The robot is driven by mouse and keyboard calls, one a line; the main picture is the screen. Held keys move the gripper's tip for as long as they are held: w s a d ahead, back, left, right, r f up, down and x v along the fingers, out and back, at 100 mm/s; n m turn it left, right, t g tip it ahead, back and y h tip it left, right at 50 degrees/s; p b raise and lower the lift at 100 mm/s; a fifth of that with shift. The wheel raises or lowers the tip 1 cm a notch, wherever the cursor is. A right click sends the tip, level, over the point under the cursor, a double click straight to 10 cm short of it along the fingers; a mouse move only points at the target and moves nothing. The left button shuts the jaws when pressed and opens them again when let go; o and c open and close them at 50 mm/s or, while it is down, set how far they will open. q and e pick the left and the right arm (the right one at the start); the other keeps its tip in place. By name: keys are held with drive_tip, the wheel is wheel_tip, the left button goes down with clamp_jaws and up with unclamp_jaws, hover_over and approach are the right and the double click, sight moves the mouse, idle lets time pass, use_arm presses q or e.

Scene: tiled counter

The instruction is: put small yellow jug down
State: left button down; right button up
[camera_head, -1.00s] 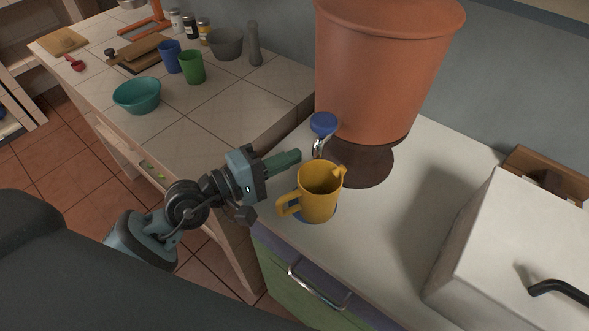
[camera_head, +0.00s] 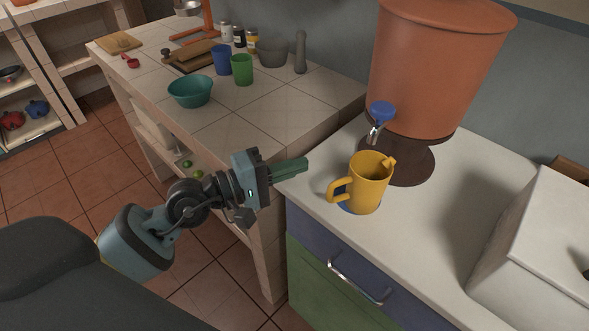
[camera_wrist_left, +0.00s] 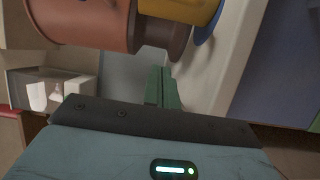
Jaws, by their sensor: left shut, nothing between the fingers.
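The small yellow jug (camera_head: 370,184) stands upright on the white counter (camera_head: 420,225), on a blue round piece (camera_head: 346,207) that shows under its edge. Its handle points left and its spout points to the back right. My left gripper (camera_head: 304,168) is shut and empty, to the left of the jug and apart from it. In the left wrist view its green fingers (camera_wrist_left: 162,88) are together, and part of the yellow jug (camera_wrist_left: 185,10) shows at the top. My right gripper is not in view.
A terracotta water dispenser (camera_head: 435,75) with a blue-topped tap (camera_head: 380,113) stands behind the jug. A white box (camera_head: 545,245) is at the right. The tiled counter (camera_head: 270,115) at left holds a teal bowl (camera_head: 190,92), a blue cup (camera_head: 221,60) and a green cup (camera_head: 242,70).

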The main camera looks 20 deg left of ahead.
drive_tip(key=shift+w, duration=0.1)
